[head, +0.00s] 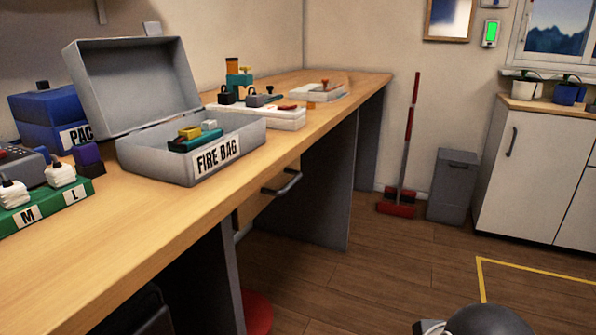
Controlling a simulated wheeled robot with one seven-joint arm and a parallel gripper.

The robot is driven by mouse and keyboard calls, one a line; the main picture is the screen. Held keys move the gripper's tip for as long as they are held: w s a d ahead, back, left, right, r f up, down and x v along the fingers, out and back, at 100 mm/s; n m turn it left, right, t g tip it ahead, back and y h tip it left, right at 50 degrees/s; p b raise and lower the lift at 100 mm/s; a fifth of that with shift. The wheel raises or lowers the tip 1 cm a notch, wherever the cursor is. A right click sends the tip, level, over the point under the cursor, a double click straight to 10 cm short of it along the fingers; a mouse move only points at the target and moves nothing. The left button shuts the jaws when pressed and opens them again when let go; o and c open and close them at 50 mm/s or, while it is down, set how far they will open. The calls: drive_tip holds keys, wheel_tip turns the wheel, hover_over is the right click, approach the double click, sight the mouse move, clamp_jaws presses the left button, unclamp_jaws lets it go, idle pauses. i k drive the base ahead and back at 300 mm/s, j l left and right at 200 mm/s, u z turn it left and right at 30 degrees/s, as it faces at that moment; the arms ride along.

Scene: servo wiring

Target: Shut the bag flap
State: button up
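The fire bag (222,151) is a grey box with a white label reading FIRE BAG, standing on the wooden workbench. Its flap (133,82) is a grey lid, hinged at the back and standing open, tilted up and back. Inside lie a teal item (195,139), a yellow item (190,131) and a small pale item (209,125). A dark rounded part of my own body shows at the bottom right edge, but I cannot make out my gripper's fingers in this view.
A blue box (42,110) stands behind left of the bag, and a green tray (45,202) with white plugs stands front left. A white tray (262,117) with small parts is to the right. The bench front is clear. A drawer handle (283,183) juts out below.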

sight(123, 86)
drive_tip(key=i+l+u, duration=0.1)
drive_tip(key=u, duration=0.55)
